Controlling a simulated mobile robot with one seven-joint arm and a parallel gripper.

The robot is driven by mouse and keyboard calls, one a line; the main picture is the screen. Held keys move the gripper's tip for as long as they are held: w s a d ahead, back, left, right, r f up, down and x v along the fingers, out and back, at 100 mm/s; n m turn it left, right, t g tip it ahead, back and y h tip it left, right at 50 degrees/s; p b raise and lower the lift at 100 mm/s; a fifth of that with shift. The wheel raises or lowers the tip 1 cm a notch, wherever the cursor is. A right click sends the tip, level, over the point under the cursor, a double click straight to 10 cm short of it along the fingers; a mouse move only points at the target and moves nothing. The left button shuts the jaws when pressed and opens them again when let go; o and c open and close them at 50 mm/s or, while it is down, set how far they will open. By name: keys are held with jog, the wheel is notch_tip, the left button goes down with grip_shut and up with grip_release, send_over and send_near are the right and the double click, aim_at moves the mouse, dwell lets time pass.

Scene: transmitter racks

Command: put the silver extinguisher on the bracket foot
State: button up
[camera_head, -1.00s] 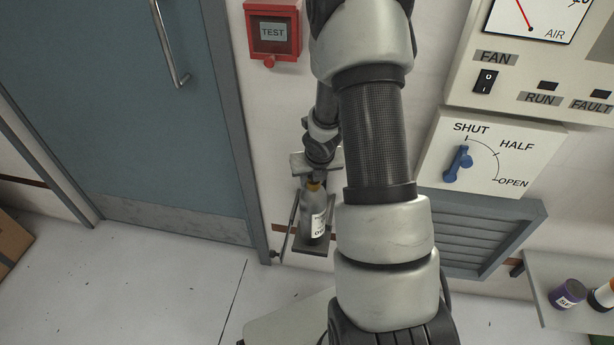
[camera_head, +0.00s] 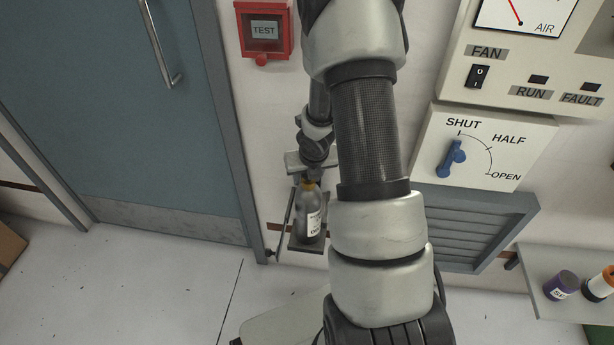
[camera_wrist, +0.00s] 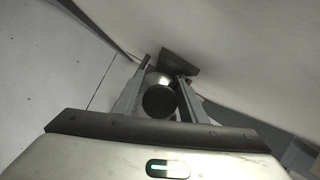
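The silver extinguisher (camera_head: 309,213) stands upright at the bracket foot (camera_head: 306,246), low on the wall right of the door. In the wrist view the extinguisher (camera_wrist: 158,101) shows end-on as a dark round top between the two fingers of my gripper (camera_wrist: 163,72). I cannot tell whether the fingers press on it. The dark bracket foot (camera_wrist: 180,62) shows beyond it. My arm covers part of the wall on the right.
A blue door (camera_head: 150,120) is at left and a red TEST box (camera_head: 264,32) above. A control panel with a blue lever (camera_head: 453,158) and a grey louvre (camera_head: 475,225) are at right. A shelf (camera_head: 545,300) holds a purple container (camera_head: 561,285) and an orange-topped one (camera_head: 600,284).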

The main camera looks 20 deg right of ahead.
jog(key=p+v, duration=0.5)
jog(key=v, duration=0.6)
jog(key=shift+r, duration=0.35)
jog(key=shift+a, duration=0.1)
